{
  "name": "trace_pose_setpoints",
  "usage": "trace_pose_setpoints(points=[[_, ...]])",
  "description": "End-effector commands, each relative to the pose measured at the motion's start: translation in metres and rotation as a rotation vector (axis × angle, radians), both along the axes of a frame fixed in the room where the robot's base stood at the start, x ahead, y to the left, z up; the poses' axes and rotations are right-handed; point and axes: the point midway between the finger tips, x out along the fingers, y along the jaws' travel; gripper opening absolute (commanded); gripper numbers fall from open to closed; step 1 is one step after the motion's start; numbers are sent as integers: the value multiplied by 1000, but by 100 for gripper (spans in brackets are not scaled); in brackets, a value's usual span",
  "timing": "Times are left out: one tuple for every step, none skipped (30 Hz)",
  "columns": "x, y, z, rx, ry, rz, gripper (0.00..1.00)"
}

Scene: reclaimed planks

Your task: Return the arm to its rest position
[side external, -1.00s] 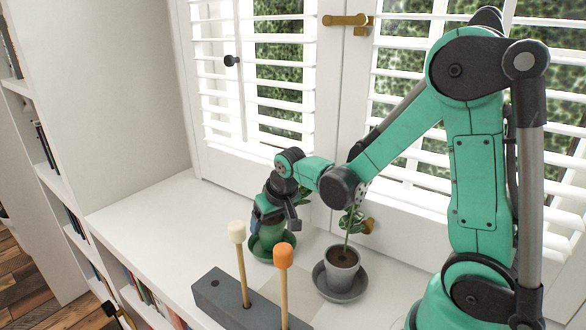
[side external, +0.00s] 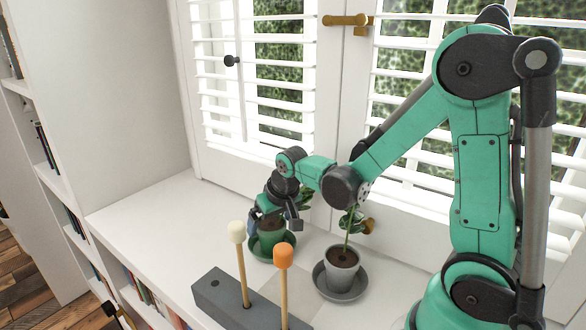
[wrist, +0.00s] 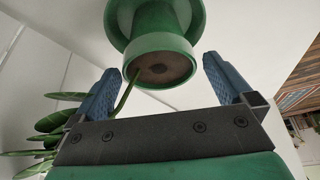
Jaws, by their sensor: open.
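My gripper (side external: 272,221) is at the far left of my outstretched arm, pointing down over a green pot (side external: 270,240). The pot stands on a green saucer (side external: 257,251) on the white sill. In the wrist view my gripper (wrist: 163,82) has its two blue fingers wide apart, with nothing held between them. The green pot (wrist: 160,48) shows beyond the fingertips, its brown soil facing the camera. A green stem rises from its rim, and leaves (wrist: 55,120) spread at the left, close to the left finger. Part of the plant is hidden behind my gripper in the side view.
A grey pot (side external: 342,262) with a small plant stands on a grey saucer to the right. A grey block (side external: 238,303) holding a white-tipped and an orange-tipped stick stands in front. Shuttered windows (side external: 275,80) rise close behind. The sill (side external: 150,225) is clear at left.

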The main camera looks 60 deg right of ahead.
Motion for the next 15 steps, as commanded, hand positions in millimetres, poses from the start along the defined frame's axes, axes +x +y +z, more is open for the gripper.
trace_pose_setpoints(points=[[-3, 1, 5, 0, 0, 0, 100], [-4, 2, 8, 0, 0, 0, 100], [-6, 2, 12, 0, 0, 0, 100], [-8, 3, 15, 0, 0, 0, 100], [-9, 3, 19, 0, 0, 0, 100], [-10, 4, 23, 0, 0, 0, 100], [-11, 4, 25, 0, 0, 0, 100], [-12, 4, 28, 0, 0, 0, 100], [-14, 5, 31, 0, 0, 0, 100], [-15, 5, 33, 0, 0, 0, 100], [-15, 6, 35, 0, 0, 0, 100], [-16, 6, 37, 0, 0, 0, 100], [-17, 6, 38, 0, 0, 1, 100], [-18, 7, 40, 0, -1, 2, 100], [-19, 8, 41, -1, -3, 7, 100]])
